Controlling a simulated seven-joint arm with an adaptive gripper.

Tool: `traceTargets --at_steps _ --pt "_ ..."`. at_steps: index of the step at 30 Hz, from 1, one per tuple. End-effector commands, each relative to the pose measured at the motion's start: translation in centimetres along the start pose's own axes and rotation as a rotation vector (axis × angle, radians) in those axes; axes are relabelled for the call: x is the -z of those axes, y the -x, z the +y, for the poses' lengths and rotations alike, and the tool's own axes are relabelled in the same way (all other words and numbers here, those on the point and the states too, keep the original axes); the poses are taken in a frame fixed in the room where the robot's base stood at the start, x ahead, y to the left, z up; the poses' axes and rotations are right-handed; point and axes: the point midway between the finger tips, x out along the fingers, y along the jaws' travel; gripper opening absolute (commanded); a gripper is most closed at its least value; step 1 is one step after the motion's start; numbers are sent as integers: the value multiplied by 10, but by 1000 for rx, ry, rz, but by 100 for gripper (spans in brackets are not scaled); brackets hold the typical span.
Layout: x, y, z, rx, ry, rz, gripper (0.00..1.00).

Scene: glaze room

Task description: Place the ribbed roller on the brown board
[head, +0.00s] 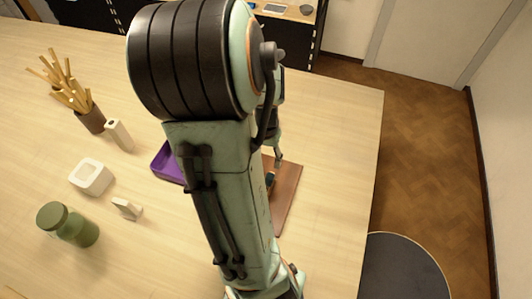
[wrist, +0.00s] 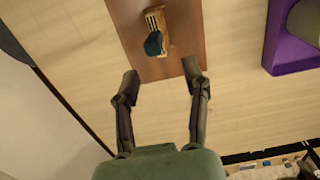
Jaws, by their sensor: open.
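The brown board (wrist: 185,18) lies flat on the table; in the head view its right part (head: 287,195) shows beside my arm. A pale, dark-striped ribbed piece with a dark teal end (wrist: 153,43), which looks like the ribbed roller (wrist: 157,20), lies on the board in the wrist view. In the head view my arm hides most of it. My gripper (wrist: 161,75) is open and empty. Its fingertips are spread at the board's near edge in the wrist view, apart from the ribbed piece.
A purple tray (wrist: 284,55) stands beside the board, with a grey rounded thing (wrist: 307,20) in it. Left on the table are a brown cup of sticks (head: 91,119), a white square pot (head: 91,177) and a green jar (head: 70,226). A dark round stool (head: 400,270) stands off the table's right edge.

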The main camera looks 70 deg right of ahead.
Motion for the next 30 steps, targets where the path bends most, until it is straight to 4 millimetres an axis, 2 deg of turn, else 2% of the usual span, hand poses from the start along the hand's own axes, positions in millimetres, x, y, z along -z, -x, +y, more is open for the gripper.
traceTargets --at_steps 4,11,14,17,18,20,21,24,27,30 --pt "0 10 0 0 -1 -1 45" --pt "-1 12 -1 1 4 -2 45" --pt "-17 19 -21 28 99 -17 45" --pt "-67 39 -64 85 376 -56 45" --pt "-98 50 -80 107 535 -73 45" --pt "-147 66 -92 126 789 -94 45" --pt "-177 75 -93 127 951 -102 45" --pt "-234 90 -77 108 1304 -98 45" --pt "-264 96 -56 75 1542 -79 45" --pt "-275 98 -44 51 1658 -64 45"
